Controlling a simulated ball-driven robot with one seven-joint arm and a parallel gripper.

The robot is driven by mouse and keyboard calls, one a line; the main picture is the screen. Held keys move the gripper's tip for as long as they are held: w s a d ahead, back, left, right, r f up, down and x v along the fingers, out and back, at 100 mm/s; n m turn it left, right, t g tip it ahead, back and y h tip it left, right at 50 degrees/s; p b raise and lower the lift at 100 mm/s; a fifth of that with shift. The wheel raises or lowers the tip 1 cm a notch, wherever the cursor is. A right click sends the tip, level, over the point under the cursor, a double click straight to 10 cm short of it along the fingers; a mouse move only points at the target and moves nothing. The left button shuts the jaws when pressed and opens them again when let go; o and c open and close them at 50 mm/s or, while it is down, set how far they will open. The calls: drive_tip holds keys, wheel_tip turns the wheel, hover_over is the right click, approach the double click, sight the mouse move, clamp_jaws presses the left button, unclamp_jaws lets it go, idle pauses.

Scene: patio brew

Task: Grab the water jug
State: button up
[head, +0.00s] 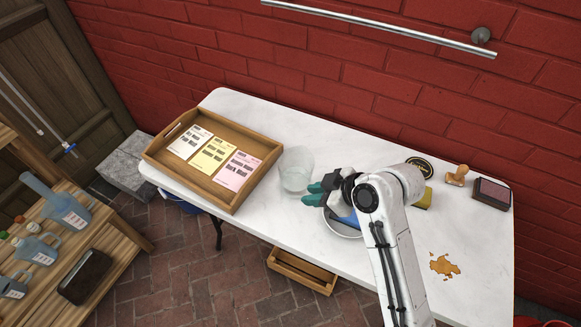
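The water jug (296,170) looks like a clear, whitish vessel standing upright on the white table, just right of the wooden tray. My gripper (313,194) reaches in from the right, with its teal fingertips at the jug's lower right side. The two fingertips show apart with a small gap, and I see nothing held between them. Whether they touch the jug is unclear. The jug's handle cannot be made out.
The wooden tray (233,203) with three paper cards is close on the jug's left. A bowl with something blue (345,219) sits partly hidden under my arm. A stamp (457,176), an ink pad (491,193) and a brown spill (444,265) are at the right.

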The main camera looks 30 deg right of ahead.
sight(294, 178)
drive_tip(key=p+x, duration=0.1)
drive_tip(key=x, duration=0.8)
drive_tip(key=shift+d+f, duration=0.1)
drive_tip(key=shift+f, duration=0.1)
drive_tip(key=shift+c, duration=0.3)
clamp_jaws()
idle(0.9)
